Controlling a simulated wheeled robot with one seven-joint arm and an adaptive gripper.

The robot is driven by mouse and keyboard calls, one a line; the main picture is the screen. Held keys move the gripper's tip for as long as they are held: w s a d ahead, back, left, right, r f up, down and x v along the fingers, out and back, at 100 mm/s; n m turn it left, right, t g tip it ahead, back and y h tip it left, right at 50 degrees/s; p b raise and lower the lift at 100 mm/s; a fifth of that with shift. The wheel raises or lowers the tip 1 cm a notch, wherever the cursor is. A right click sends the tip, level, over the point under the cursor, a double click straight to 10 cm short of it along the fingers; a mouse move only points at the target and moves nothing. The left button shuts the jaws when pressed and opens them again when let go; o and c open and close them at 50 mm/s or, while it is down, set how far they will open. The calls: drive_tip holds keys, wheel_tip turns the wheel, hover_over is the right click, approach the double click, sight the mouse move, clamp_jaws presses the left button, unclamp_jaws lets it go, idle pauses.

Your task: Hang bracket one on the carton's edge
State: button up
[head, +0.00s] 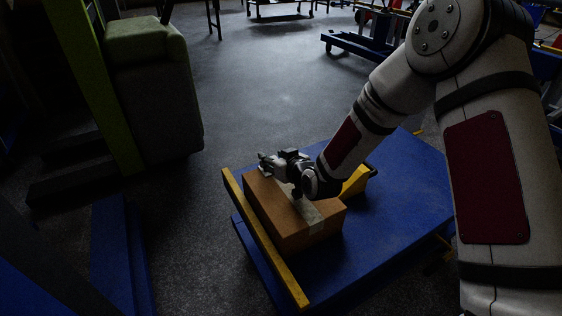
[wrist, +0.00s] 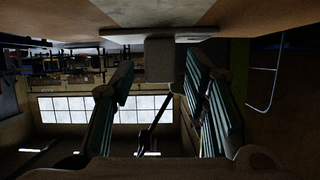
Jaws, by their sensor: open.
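The brown carton (head: 270,215) with a pale tape strip sits on the blue platform (head: 400,190) in the head view. My gripper (head: 272,162) is low at the carton's far end. In the wrist view the carton's underside-up face (wrist: 235,14) fills the top. A grey bracket-like piece (wrist: 160,60), probably bracket one, has a pale flat strip lying along the carton's edge and a plate extending away from it. My open fingers (wrist: 157,90) stand on either side of this plate, with gaps visible. In the head view I cannot separate the bracket from the gripper.
A yellow bar (head: 265,240) runs along the platform's left side, close beside the carton. A yellow upright piece (head: 355,181) stands behind the carton. A green and grey machine (head: 150,90) is at left. Open grey floor (head: 260,75) lies beyond.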

drive_tip(key=v, duration=1.1)
drive_tip(key=shift+s+d, duration=0.1)
drive_tip(key=shift+d+r, duration=0.1)
drive_tip(key=shift+d, duration=0.05)
drive_tip(key=s+d+r+m+g+h, duration=0.25)
drive_tip(key=s+d+r+h, duration=0.2)
drive_tip(key=s+d, duration=0.35)
drive_tip(key=s+d+r+m+g+h, duration=0.1)
drive_tip(key=s+d+r+g+h, duration=0.2)
drive_tip(key=s+d+r, duration=0.45)
drive_tip(key=s+d+r+m+g+p, duration=0.1)
drive_tip(key=s+d+r+m+g, duration=0.15)
drive_tip(key=s, duration=0.95)
drive_tip(key=s+d+r+m+g+p, duration=0.1)
drive_tip(key=s+d+r+g, duration=0.2)
drive_tip(key=s, duration=0.9)
wheel_tip(320, 180, up, 39)
drive_tip(key=t+p, duration=0.4)
drive_tip(key=p, duration=3.3)
drive_tip(key=shift+n, duration=0.3)
